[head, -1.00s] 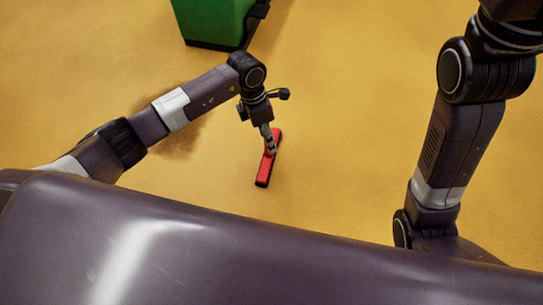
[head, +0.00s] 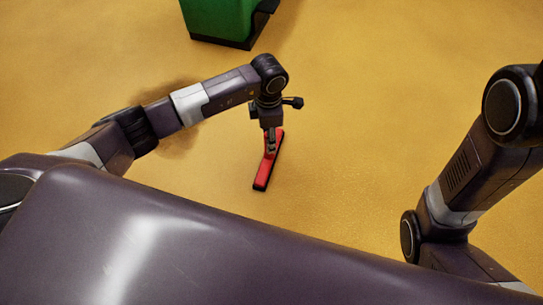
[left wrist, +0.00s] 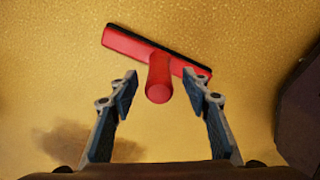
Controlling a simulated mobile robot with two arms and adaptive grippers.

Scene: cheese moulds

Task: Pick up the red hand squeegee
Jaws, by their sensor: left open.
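The red hand squeegee (head: 263,174) lies on the yellow floor in the head view, its long bar with a dark edge pointing toward my body. In the left wrist view the squeegee (left wrist: 135,47) shows its bar crossing the upper middle, with its short round handle pointing toward me. My left gripper (head: 271,151) is above it in the head view, partly covering it. In the left wrist view the left gripper (left wrist: 162,86) is open, its fingers on either side of the handle's end, with visible gaps. My right gripper is out of view; only its arm shows at the right.
A green box-like object (head: 222,20) with a dark base stands on the floor at the top of the head view. The yellow floor (head: 370,130) is clear to the right of the squeegee. A dark shape sits at the right edge of the left wrist view.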

